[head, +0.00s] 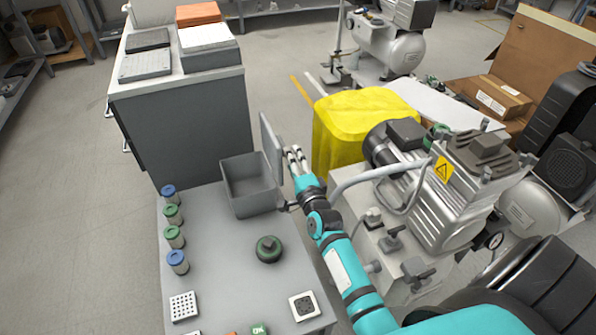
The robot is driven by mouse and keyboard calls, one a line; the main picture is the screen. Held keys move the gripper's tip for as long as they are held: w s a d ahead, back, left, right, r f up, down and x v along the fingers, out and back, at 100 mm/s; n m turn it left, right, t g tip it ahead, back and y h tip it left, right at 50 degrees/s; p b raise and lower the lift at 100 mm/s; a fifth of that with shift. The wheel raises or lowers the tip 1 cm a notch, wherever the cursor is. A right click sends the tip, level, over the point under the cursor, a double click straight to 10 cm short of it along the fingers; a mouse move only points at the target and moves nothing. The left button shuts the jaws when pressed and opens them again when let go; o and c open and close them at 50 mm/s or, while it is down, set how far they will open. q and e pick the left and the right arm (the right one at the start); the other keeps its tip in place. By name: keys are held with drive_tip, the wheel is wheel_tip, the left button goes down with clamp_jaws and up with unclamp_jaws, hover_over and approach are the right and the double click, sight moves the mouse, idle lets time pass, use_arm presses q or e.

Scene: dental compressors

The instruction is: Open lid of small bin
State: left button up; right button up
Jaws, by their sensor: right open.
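The small grey bin (252,205) stands at the far right corner of the grey table, and I see into its empty-looking interior. Its lid (270,146) stands up roughly vertical along the bin's right edge, so the bin is open. My right gripper (293,151) is open, just right of the lid on its outer side, with its fingers pointing away from me. I cannot tell whether a finger touches the lid. My left gripper is out of view.
Several green- and blue-capped jars (174,238) line the table's left side. A dark green round knob-like part (268,249) sits mid-table. A grey cabinet (190,125) stands behind the table.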

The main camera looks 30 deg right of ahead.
drive_tip(key=shift+v, duration=2.3)
